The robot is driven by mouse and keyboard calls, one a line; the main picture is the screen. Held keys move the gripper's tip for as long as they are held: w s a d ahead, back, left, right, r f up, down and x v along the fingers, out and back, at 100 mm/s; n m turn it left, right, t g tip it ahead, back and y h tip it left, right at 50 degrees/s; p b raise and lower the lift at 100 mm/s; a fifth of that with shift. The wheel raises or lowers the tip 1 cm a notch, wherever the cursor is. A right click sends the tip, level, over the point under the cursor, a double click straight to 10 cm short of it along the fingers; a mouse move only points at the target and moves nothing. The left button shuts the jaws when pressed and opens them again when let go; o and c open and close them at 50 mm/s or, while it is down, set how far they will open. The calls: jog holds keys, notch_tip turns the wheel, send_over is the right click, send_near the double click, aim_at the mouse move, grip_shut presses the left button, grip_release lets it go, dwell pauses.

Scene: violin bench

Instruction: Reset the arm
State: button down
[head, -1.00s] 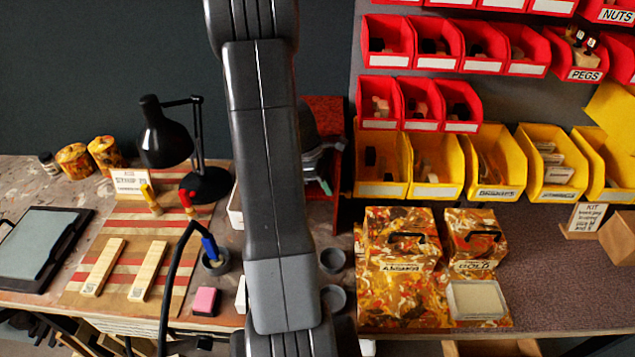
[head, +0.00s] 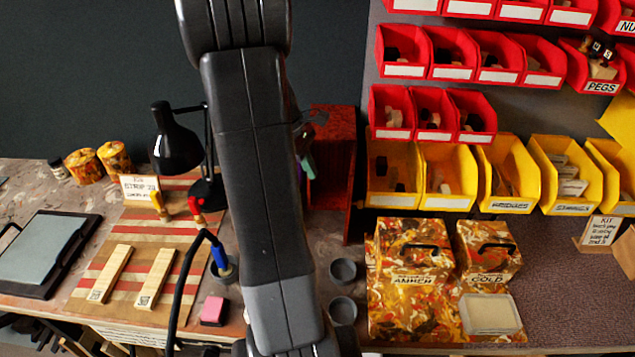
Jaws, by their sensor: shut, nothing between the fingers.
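My dark grey arm (head: 258,170) runs from the top to the bottom of the head view, left of centre. My gripper (head: 309,148) shows only partly, just past the right edge of the arm, in front of a red wooden box (head: 334,155). Grey parts and a small teal-green piece of it are visible. It is shut with nothing in it, and the arm covers the rest. It looks clear of the bins.
A black desk lamp (head: 176,140) stands left of the arm, with a striped mat (head: 125,262) in front. A cable curves near the blue-handled tool (head: 220,260). Right are patterned boxes (head: 410,250), yellow bins (head: 450,180) and red bins (head: 450,55).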

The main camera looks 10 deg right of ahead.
jog(key=shift+a+r, duration=0.15)
jog(key=shift+r, duration=0.4)
jog(key=s+d+f+p, duration=0.1)
jog(key=d+f, duration=0.5)
jog(key=f, duration=0.3)
jog(key=shift+s+d+f, duration=0.15)
jog(key=shift+s+d, duration=0.15)
jog(key=shift+s, duration=0.1)
